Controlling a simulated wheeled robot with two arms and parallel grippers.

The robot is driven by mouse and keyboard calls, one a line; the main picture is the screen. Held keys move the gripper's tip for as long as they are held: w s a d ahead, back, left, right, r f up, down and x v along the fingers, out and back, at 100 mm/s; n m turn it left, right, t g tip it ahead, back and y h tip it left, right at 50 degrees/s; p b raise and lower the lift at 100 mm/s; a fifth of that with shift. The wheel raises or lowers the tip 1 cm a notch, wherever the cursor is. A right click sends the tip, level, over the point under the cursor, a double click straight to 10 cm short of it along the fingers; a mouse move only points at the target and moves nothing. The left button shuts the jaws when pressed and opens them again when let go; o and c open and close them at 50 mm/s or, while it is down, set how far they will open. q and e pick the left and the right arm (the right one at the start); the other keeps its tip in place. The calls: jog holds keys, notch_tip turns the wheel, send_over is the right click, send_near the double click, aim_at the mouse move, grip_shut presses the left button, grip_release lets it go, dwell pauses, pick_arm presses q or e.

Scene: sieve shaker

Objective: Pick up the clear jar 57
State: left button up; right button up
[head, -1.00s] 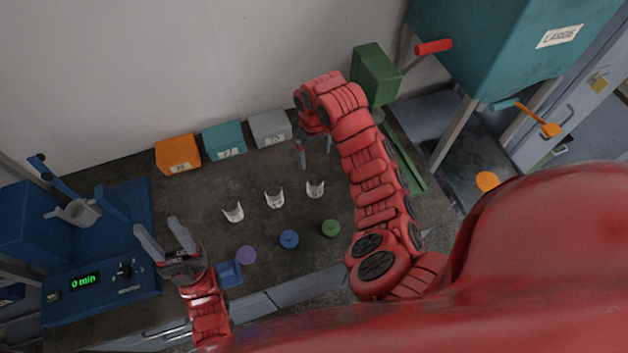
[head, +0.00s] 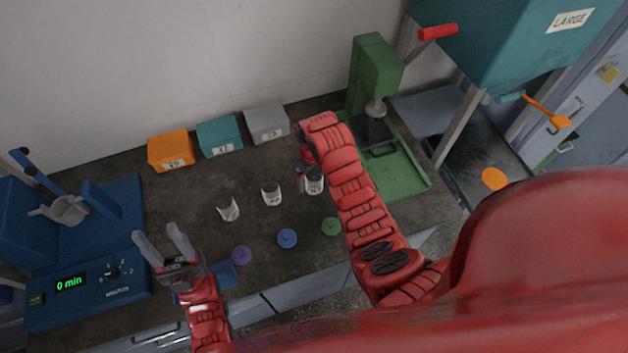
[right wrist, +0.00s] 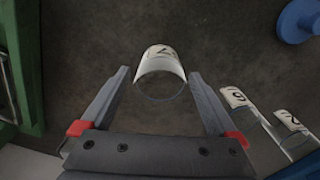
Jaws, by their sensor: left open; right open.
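Three clear jars with white labels stand in a row on the dark bench. The right jar (head: 315,185) is beside my right gripper (head: 307,177), which is open and partly hidden by its own arm. In the right wrist view this jar (right wrist: 160,72) sits between the tips of the spread fingers, with a gap on each side. Its label shows a 7, but I cannot read the whole number. The middle jar (head: 271,195) and the left jar (head: 228,209) stand apart from it. My left gripper (head: 160,236) is open and empty near the blue machine.
Purple (head: 242,255), blue (head: 287,238) and green (head: 331,227) lids lie in front of the jars. Orange (head: 171,151), teal (head: 219,136) and grey (head: 266,123) boxes stand behind. A green press (head: 405,172) is right; a blue machine (head: 90,290) is left.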

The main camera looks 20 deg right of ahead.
jog(key=shift+f, duration=1)
grip_shut()
jog(key=shift+r, duration=0.1)
